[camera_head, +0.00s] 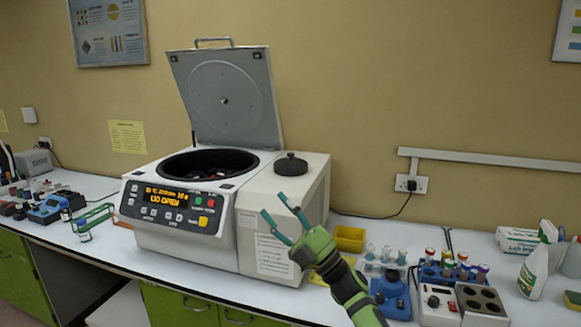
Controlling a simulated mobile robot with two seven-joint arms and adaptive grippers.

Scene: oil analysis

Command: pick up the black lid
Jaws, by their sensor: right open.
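A small round black lid (291,165) with a knob on top sits on the flat top of the white centrifuge's right side. My right gripper (273,214) is open and empty, in front of the centrifuge's right part. Its fingers point up and to the left, below the lid in the picture and apart from it. The centrifuge (190,240) has its large hinged cover (228,98) raised, showing a dark round bowl (207,164). My left gripper is not in view.
A yellow bin (349,238), tube racks (455,270), a blue device (391,296) and a spray bottle (537,265) stand to the right. A green rack (92,217) and small items stand at the left. The wall behind is close.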

